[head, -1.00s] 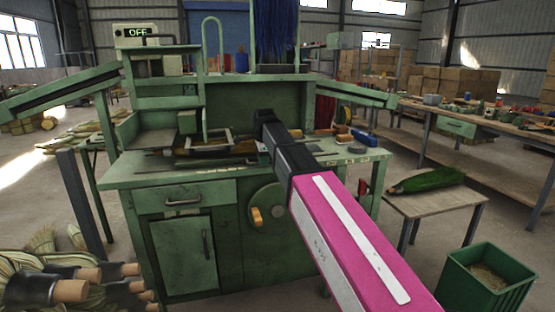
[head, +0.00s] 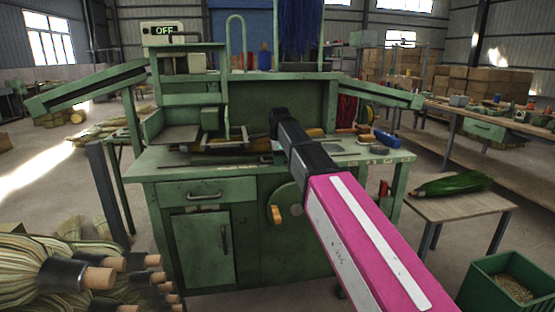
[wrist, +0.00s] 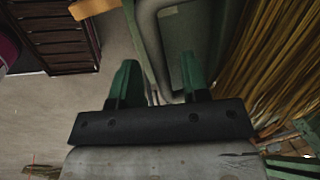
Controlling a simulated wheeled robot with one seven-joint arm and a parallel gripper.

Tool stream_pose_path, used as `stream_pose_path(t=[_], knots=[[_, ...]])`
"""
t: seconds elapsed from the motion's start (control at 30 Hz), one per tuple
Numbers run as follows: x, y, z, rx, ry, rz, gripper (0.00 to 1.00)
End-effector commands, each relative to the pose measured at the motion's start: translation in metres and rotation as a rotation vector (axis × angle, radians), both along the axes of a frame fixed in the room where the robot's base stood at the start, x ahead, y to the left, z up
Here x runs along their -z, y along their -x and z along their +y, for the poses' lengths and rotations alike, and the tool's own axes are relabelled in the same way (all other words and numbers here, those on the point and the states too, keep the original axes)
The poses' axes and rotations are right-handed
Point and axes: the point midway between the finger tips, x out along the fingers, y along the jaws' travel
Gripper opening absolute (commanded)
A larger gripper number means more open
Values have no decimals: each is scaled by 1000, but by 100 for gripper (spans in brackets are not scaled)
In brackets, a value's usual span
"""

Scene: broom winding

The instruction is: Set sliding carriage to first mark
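The green winding machine (head: 230,90) stands ahead with a worktop. A broom with straw bristles (head: 205,146) lies across its top. A small green block (head: 211,118) and a pale frame (head: 238,136) sit by it; I cannot tell surely which part is the sliding carriage, and no mark is legible. My gripper shows in the wrist view (wrist: 158,66) with two green fingers apart. A grey-green curved bar (wrist: 148,30) passes beyond and partly between them; contact is unclear. Straw (wrist: 275,60) fills the right side. In the head view my pink arm and dark wrist hide the fingers.
Brooms (head: 75,270) are heaped at front left. A side table (head: 460,206) with a green-bristled broom (head: 452,185) and a green bin (head: 500,282) stand at right. A blue bottle (head: 387,138) and blocks lie on the worktop's right. An OFF sign (head: 163,31) tops the machine.

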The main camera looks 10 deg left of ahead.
Motion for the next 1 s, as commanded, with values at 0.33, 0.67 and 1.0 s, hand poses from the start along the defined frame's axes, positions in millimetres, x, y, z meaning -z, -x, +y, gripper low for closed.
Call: stream_pose_path(t=[0.33, 0.67, 1.0], knots=[[-25, 4, -1, 0, -1, -2, 42], [-81, 14, -4, 0, -1, -2, 42], [-106, 19, -5, 0, 0, 0, 42]])
